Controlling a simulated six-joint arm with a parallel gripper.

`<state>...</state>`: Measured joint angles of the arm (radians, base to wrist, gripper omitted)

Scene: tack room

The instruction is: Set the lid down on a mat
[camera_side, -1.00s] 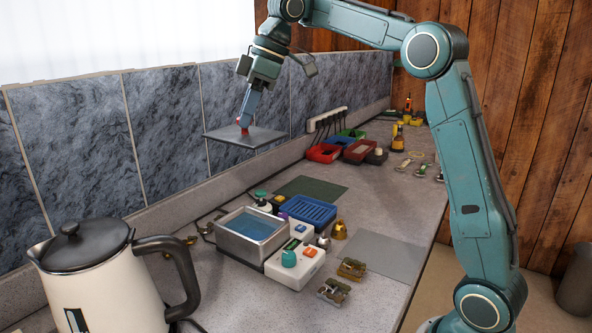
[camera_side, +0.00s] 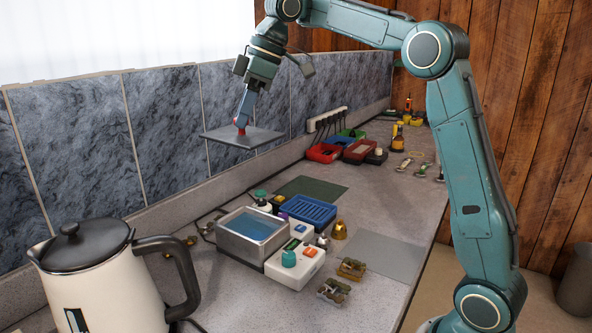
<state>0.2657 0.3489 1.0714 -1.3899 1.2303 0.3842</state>
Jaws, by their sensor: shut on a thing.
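The lid (camera_side: 255,138) is a flat grey plate with a small red knob (camera_side: 241,130). My gripper (camera_side: 243,118) is shut on the knob and holds the lid in the air, roughly level, above the back of the counter near the tiled wall. A dark green mat (camera_side: 312,190) lies flat on the counter near the wall, beyond the blue basket. A grey mat (camera_side: 383,262) lies at the counter's front edge, on the right. Both mats look bare. The lid is apart from both.
A metal bath (camera_side: 243,243) with blue liquid stands open beside a white device (camera_side: 290,270). A blue basket (camera_side: 307,210), brass weight (camera_side: 339,230) and small bottles stand close by. A kettle (camera_side: 95,275) is at the front left. Red bins (camera_side: 323,152) stand farther back.

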